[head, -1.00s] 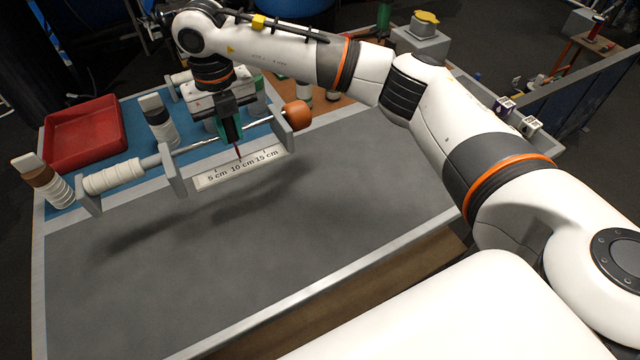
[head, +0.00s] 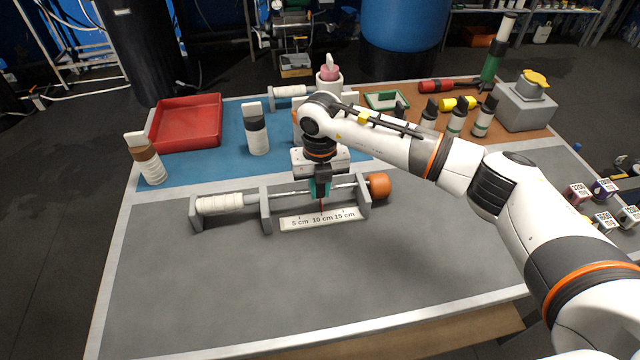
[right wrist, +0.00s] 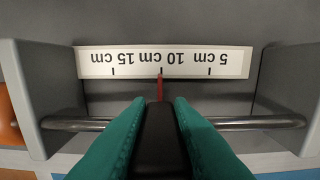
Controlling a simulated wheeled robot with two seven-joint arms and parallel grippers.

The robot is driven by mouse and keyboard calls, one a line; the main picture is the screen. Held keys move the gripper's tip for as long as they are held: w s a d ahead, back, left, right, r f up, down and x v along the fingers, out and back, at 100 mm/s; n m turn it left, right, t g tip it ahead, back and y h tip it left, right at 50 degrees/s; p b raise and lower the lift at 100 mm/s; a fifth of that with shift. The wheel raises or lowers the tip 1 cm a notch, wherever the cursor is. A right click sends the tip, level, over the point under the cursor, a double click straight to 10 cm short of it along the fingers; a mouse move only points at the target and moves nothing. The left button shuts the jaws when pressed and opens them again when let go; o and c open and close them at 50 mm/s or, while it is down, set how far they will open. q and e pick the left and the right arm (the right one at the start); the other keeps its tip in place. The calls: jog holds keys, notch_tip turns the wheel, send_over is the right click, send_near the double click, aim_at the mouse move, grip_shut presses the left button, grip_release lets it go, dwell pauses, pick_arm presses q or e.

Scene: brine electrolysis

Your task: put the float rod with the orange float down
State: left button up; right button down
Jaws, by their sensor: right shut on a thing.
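The float rod (head: 343,187) is a thin metal rod running through grey upright plates. It has an orange float (head: 378,185) at its right end and a ribbed white sleeve (head: 220,204) at its left. A white scale (head: 318,219) marked 5, 10 and 15 cm lies along its near side; a red pointer (right wrist: 160,88) shows at 10 cm. My right gripper (head: 320,190) is shut on the rod's middle at a dark block between its green fingertips (right wrist: 157,125). The plates stand upright at or just above the grey mat; contact is unclear. My left gripper is not in view.
The grey table top (head: 300,290) is clear in front. Behind are a red tray (head: 187,122), a brown-topped bottle (head: 147,160), a black-banded bottle (head: 256,130) and another white ribbed piece (head: 290,91). Several bottles and a grey block (head: 524,105) stand at the back right.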

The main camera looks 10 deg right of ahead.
jog(key=shift+r, duration=0.1)
jog(key=c, duration=1.3)
grip_release()
jog(key=shift+r, duration=0.15)
notch_tip(320, 180, up, 12)
jog(key=shift+f+b, duration=0.15)
jog(key=shift+b, duration=0.9)
